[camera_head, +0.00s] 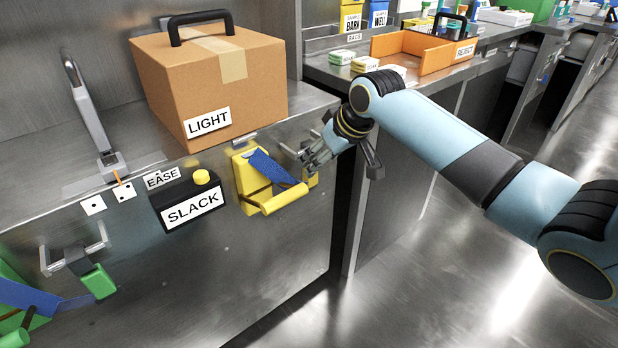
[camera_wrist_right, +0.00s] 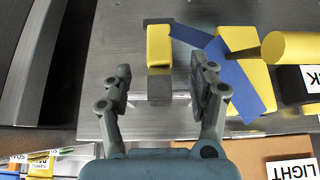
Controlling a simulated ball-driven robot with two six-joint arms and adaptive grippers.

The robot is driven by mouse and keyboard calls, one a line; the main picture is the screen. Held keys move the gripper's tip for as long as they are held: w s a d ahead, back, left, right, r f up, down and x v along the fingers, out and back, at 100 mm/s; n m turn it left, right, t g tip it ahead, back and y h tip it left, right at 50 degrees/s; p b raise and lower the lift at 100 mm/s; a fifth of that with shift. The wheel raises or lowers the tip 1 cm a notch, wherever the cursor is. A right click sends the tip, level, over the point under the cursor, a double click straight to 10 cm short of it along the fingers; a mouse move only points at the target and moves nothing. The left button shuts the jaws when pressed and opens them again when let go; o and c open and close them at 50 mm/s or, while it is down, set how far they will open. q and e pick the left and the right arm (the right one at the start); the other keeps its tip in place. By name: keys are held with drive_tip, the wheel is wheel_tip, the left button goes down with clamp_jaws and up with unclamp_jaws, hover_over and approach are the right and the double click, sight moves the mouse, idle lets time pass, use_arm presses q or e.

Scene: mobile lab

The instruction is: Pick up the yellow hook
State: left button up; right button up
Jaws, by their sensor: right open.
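The yellow hook (camera_wrist_right: 159,45) is a small yellow block with a grey end, at the counter's front face. A blue strap (camera_wrist_right: 226,66) runs from beside it to a yellow ratchet-like holder (camera_head: 246,178) with a yellow roller bar. In the head view the hook (camera_head: 312,179) is mostly hidden behind my right gripper (camera_head: 308,160). In the right wrist view my right gripper (camera_wrist_right: 160,76) is open, its fingers on either side of the hook's grey end, with gaps. I cannot tell how deep the hook lies between them. My left gripper is not in view.
A cardboard box (camera_head: 170,95) labelled LIGHT stands on the counter above. A black SLACK box (camera_head: 165,213) with a yellow button is on the front face. A green block (camera_head: 99,281) hangs at a grey handle lower left. An orange tray (camera_head: 400,45) stands on the counter beyond.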

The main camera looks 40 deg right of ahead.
sight(312, 186)
drive_tip(key=b+x, duration=0.2)
drive_tip(key=x, duration=0.5)
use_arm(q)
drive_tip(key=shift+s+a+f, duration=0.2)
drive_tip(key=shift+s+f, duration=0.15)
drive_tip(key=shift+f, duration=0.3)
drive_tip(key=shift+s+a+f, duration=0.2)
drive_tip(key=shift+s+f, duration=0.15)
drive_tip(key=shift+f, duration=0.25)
use_arm(e)
drive_tip(key=shift+r, duration=0.1)
clamp_jaws()
